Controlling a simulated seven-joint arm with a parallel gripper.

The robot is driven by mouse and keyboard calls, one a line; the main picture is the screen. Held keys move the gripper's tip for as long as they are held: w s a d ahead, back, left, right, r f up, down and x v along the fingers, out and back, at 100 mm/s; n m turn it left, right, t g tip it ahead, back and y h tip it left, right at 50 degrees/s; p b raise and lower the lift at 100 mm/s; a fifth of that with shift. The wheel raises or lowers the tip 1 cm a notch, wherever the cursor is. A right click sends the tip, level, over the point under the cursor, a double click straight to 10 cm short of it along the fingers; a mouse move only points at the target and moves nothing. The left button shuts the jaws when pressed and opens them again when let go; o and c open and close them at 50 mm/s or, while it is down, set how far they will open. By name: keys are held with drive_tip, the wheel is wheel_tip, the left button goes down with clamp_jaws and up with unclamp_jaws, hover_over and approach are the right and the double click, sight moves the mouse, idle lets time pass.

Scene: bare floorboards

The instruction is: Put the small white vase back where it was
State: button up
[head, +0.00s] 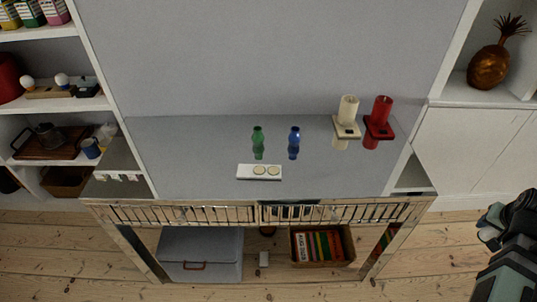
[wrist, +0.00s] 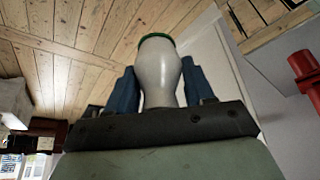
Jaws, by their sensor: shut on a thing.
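The small white vase (wrist: 158,62) has a rounded body, a narrower lower part and a green rim. In the wrist view it stands between the two blue fingers of my gripper (wrist: 160,85), which is shut on it. Its lower end is hidden behind the dark gripper body. In the head view my gripper (head: 490,228) is at the right edge, away from the grey top (head: 205,165); a small pale patch there may be the vase, but I cannot tell.
A railing (head: 180,214) runs along the front. The top's left part is clear.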

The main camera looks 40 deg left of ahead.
drive_tip(key=s+a+n+y, duration=0.1)
drive_tip(key=s+a+n, duration=0.1)
drive_tip(key=a, duration=1.1)
drive_tip(key=s+a+n+y, duration=0.1)
drive_tip(key=s+a+n, duration=0.1)
drive_tip(key=a, duration=1.1)
drive_tip(key=s+a+r+n+g, duration=0.1)
drive_tip(key=s+a+n, duration=0.2)
drive_tip(key=a, duration=1)
drive_tip(key=shift+s+a+y, duration=0.3)
drive_tip(key=shift+s+y, duration=0.1)
drive_tip(key=shift+s, duration=0.2)
drive_tip(key=s+a+r+n+g+y, duration=0.15)
drive_tip(key=s+a, duration=0.45)
drive_tip(key=a, duration=0.6)
drive_tip(key=s+a+r+n, duration=0.15)
drive_tip(key=s+a, duration=0.45)
drive_tip(key=a, duration=0.7)
drive_tip(key=s+a+n, duration=0.3)
drive_tip(key=s+a, duration=0.3)
drive_tip(key=a, duration=0.6)
drive_tip(key=w+a+r, duration=0.2)
drive_tip(key=w+a, duration=0.1)
drive_tip(key=a, duration=0.7)
drive_tip(key=shift+w+d+f, duration=0.1)
drive_tip(key=shift+f, duration=2.45)
drive_tip(key=shift+w+d+f, duration=0.1)
drive_tip(key=shift+f, duration=2.45)
drive_tip(key=shift+f, duration=0.1)
drive_tip(key=o, duration=1.3)
